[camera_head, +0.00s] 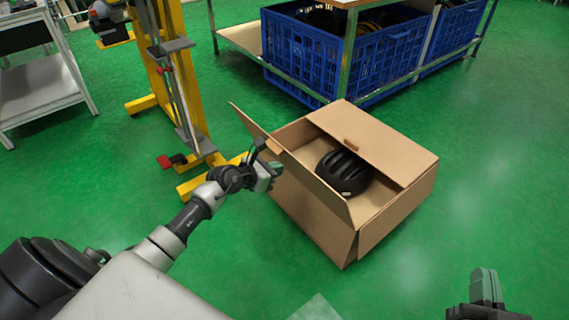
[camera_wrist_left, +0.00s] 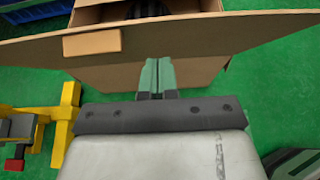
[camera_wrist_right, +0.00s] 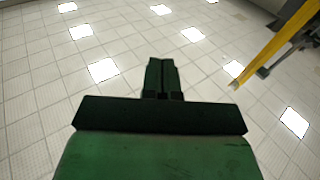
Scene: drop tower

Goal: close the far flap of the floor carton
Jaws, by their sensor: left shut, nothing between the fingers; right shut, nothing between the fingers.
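The brown floor carton (camera_head: 312,212) stands open-topped on the green floor, with a black helmet (camera_head: 344,172) inside. One flap (camera_head: 375,142) on its back-right side lies inward over part of the opening. The flap (camera_head: 290,160) on its left side stands up, tilted outward; it also crosses the left wrist view (camera_wrist_left: 200,38). My left gripper (camera_head: 268,172) is shut and empty, outside the carton beside this left flap. Its fingers show in the left wrist view (camera_wrist_left: 157,76), below the flap; I cannot tell whether they touch. My right gripper (camera_head: 486,288) is shut and empty, away from the carton.
A yellow lifting frame (camera_head: 178,70) with a foot on the floor stands left of the carton. Behind the carton is a rack with blue crates (camera_head: 385,62). A grey shelf cart (camera_head: 40,90) is at far left. Green floor is clear to the right.

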